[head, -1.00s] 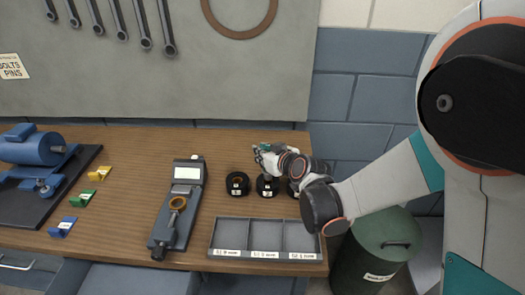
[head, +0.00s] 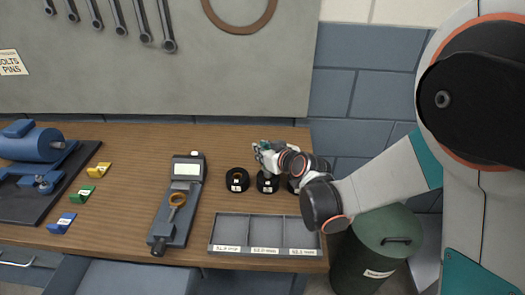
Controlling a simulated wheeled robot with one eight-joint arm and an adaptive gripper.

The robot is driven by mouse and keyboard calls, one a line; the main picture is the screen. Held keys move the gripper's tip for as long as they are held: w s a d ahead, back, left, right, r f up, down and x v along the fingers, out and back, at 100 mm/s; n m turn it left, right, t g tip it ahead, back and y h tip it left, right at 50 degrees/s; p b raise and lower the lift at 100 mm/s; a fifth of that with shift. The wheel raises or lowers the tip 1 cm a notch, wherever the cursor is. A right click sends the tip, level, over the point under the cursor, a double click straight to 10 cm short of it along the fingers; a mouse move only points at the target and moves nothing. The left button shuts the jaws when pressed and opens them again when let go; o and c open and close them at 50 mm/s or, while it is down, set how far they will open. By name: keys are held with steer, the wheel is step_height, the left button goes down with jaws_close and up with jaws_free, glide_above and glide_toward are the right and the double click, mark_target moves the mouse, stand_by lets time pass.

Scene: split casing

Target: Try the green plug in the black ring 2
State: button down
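A small green block with a pale label (head: 84,195) lies on the left of the bench, between a yellow and a blue one; it may be the green plug or its holder. Black rings stand in a row right of centre: a left one (head: 237,180), a middle one (head: 268,183), and a right one (head: 293,186) partly hidden by my arm. Their labels are too small to read. My gripper (head: 261,152) is over the back of the middle ring. Its fingers are small, and I cannot tell whether they hold anything or touch the ring.
A grey gauge device (head: 173,220) with an orange ring stands left of the black rings. A three-compartment grey tray (head: 265,250) sits at the front edge. A blue machine (head: 35,145) rests on a dark plate at left. A green bin (head: 375,250) stands right of the bench.

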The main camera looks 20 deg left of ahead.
steer(key=shift+f+b, duration=1.65)
steer(key=shift+f, duration=0.05)
stand_by(1.5)
steer(key=shift+r, duration=0.15)
stand_by(0.6)
steer(key=shift+r+p, duration=0.35)
steer(key=shift+r+p, duration=1.1)
steer(key=shift+r, duration=0.65)
step_height(320, 180, up, 4)
steer(key=shift+p, duration=1.25)
